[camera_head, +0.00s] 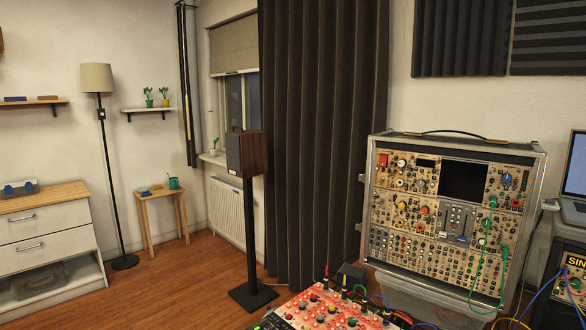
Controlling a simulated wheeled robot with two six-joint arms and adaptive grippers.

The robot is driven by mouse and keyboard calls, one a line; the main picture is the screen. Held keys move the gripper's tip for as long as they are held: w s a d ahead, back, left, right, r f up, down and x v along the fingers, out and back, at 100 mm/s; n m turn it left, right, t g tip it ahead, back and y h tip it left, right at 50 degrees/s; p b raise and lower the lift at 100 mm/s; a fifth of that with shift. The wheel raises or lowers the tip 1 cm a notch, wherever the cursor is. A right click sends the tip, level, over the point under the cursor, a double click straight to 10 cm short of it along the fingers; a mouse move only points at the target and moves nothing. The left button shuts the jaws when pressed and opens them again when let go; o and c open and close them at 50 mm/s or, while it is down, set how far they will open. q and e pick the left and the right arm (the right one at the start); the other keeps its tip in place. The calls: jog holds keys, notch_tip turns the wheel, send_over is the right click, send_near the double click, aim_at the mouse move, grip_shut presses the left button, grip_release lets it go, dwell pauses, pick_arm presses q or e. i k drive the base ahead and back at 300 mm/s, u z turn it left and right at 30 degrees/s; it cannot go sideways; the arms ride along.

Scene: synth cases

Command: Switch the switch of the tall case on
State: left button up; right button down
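The tall case (452,172) stands upright at the right, a silver-edged synth case with a handle on top and beige panels full of knobs, jacks and a dark screen. A red square part (383,160) sits at its upper left corner; it may be the switch, but it is too small to tell its position. Green cables (478,262) hang on the right side of its front. Neither of my grippers is in view.
A low panel with red knobs (325,310) lies in front of the case, with cables around it. A laptop (574,170) is at the right edge. A speaker on a stand (245,154) is left of the case. Wooden floor (180,285) is open at left.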

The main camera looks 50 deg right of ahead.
aim_at(383, 161)
jog(key=u, duration=0.15)
jog(key=i, duration=1.5)
jog(key=z, duration=2.85)
